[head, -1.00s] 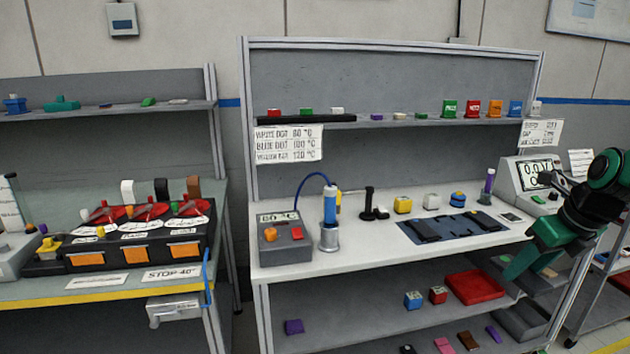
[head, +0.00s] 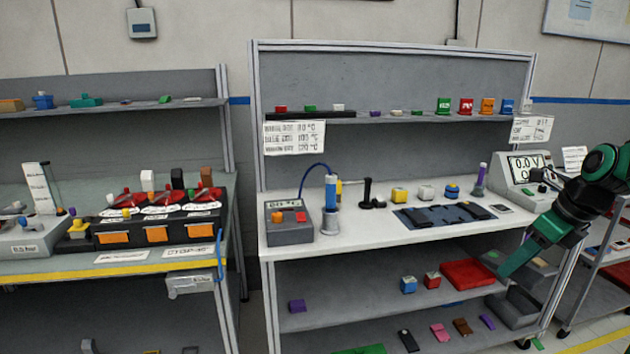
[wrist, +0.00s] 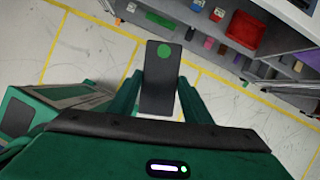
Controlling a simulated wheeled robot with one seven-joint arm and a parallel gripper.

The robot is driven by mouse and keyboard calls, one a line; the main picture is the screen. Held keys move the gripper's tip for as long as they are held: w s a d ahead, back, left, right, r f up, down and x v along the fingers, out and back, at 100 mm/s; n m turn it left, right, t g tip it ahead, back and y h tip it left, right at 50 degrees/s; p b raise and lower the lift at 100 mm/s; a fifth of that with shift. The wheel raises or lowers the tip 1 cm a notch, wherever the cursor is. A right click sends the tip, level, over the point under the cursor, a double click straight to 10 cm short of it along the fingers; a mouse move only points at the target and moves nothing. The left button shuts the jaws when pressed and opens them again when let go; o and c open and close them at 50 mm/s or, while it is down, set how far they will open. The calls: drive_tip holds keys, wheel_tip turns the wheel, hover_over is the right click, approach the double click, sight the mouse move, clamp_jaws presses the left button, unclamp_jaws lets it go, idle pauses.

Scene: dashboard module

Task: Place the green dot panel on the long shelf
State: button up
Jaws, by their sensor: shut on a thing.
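The green dot panel (wrist: 159,90) is a dark grey rectangular plate with a green dot near its far end. In the wrist view it lies between the two green fingers of my gripper (wrist: 160,98), which is shut on it. The long shelf (head: 350,120) appears to be the upper shelf along the back of the middle bench. It carries small blocks and several coloured boxes.
The white worktop (head: 385,238) holds a heater box (head: 289,222), a dark blue mat (head: 445,215) and a meter (head: 524,172). A red tray (head: 468,274) and small blocks are on the lower shelf. A second bench (head: 110,260) stands left. Open floor lies beneath my gripper.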

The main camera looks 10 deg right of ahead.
drive_tip(key=w+a+f+n+g, duration=0.45)
drive_tip(key=w+a+n, duration=0.6)
drive_tip(key=n, duration=0.35)
drive_tip(key=w+a+f+n+g, duration=0.4)
drive_tip(key=w+a+f+n, duration=0.2)
drive_tip(key=w+a+n, duration=0.55)
drive_tip(key=s+d+f+n, duration=0.1)
drive_tip(key=s+f+n, duration=0.2)
drive_tip(key=f, duration=0.6)
drive_tip(key=s+f+n+h, duration=0.1)
drive_tip(key=s+f+n, duration=0.2)
drive_tip(key=f, duration=0.6)
drive_tip(key=shift+s+d+h, duration=0.3)
drive_tip(key=shift+s+d, duration=0.1)
drive_tip(key=shift+s, duration=0.4)
